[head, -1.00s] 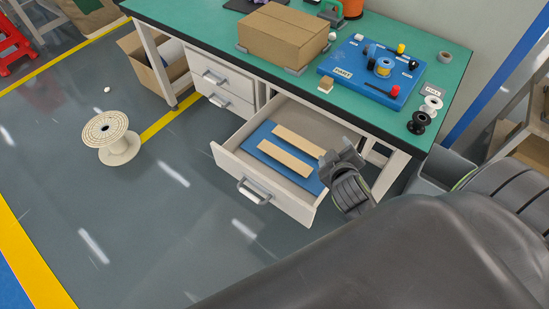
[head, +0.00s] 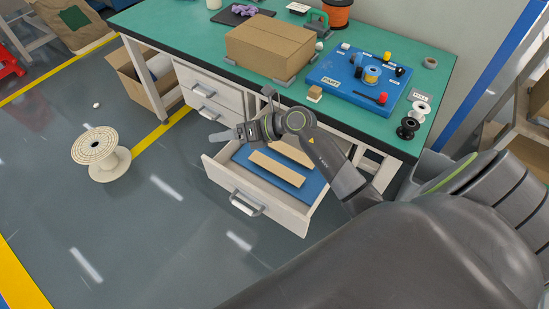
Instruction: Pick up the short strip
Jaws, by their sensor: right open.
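Two flat tan strips lie side by side on a blue mat (head: 240,157) in the open drawer (head: 213,176). The front strip (head: 276,169) is in full view. The rear strip (head: 289,153) is partly hidden behind my right arm. I cannot tell for sure which is the shorter. My right gripper (head: 240,130) is open and empty, above the drawer's back left part, and points left. It touches neither strip. My left gripper is not in view.
The green bench (head: 190,22) above the drawer carries a cardboard box (head: 272,45) and a blue board (head: 340,93) with small parts. Closed drawers (head: 212,92) stand left of the open one. A cable spool (head: 101,152) stands on the floor, left, with clear floor around it.

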